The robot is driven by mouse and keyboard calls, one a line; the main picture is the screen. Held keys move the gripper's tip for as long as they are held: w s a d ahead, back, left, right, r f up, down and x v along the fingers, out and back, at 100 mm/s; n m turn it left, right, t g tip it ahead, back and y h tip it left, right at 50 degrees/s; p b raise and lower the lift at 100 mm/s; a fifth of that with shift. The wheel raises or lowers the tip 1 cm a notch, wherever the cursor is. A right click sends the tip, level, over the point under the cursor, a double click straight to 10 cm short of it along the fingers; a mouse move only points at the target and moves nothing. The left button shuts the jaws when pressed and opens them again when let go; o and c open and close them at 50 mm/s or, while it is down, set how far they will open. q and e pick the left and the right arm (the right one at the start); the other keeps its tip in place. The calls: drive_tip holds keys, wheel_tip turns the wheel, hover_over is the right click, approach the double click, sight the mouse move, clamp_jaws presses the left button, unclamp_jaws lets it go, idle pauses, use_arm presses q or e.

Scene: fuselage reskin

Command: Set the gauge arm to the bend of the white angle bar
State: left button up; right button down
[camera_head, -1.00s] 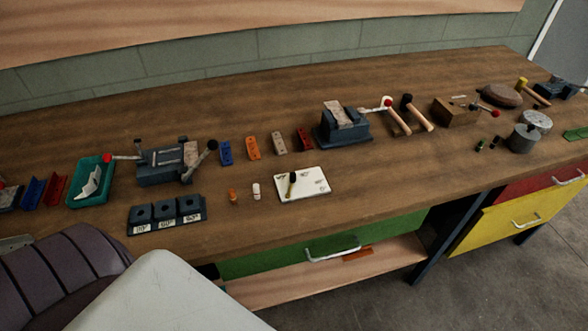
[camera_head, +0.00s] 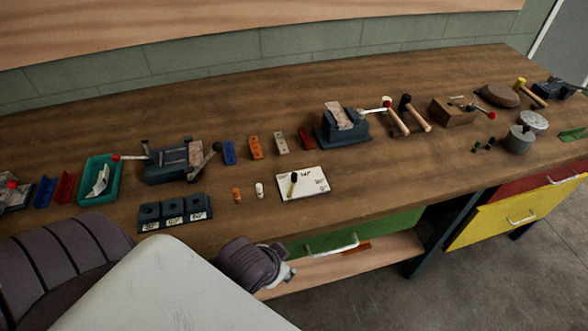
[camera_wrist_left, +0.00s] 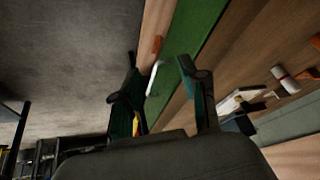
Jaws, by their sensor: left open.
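The gauge is a white plate (camera_head: 313,184) with angle marks, lying flat on the bench. Its gauge arm (camera_head: 292,184) has a dark knob and lies across the plate's left part; its exact setting is too small to read. A white bent piece, seemingly the white angle bar (camera_head: 98,181), lies in a teal tray (camera_head: 85,199) at the left. My left gripper (camera_wrist_left: 157,72) is open and empty, with fingers apart, in the wrist view. In the head view, my left wrist (camera_head: 250,264) is low at the bench's front edge, left of and below the gauge. My right gripper is out of view.
A green drawer with a metal handle (camera_head: 331,246) is close to my left gripper. A three-block angle stand (camera_head: 174,213), an orange peg (camera_head: 237,195) and a white peg (camera_head: 259,190) stand left of the gauge. A vise-like tool (camera_head: 180,161) stands behind. Bare bench lies right of the plate.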

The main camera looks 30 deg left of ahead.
use_arm(q)
drive_tip(key=w+d+r+m+t, duration=0.1)
drive_tip(key=w+r+m+t, duration=0.5)
drive_tip(key=w+r+t, duration=0.9)
drive_tip(key=w+d+r+m+h, duration=0.6)
drive_tip(key=w+r+m+h, duration=0.15)
drive_tip(key=r, duration=0.45)
drive_tip(key=s+d+m+g+h, duration=0.3)
drive_tip(key=d+m+g+h, duration=0.85)
drive_tip(key=m, duration=0.95)
drive_tip(key=m+g+y, duration=0.7)
drive_tip(key=g+y, duration=0.2)
drive_tip(key=y, duration=1)
hover_over(294, 174)
wheel_tip(294, 174, down, 10)
drive_tip(key=shift+n, duration=0.25)
wheel_tip(294, 174, down, 12)
drive_tip(key=p, duration=0.3)
drive_tip(key=shift+f, duration=0.9)
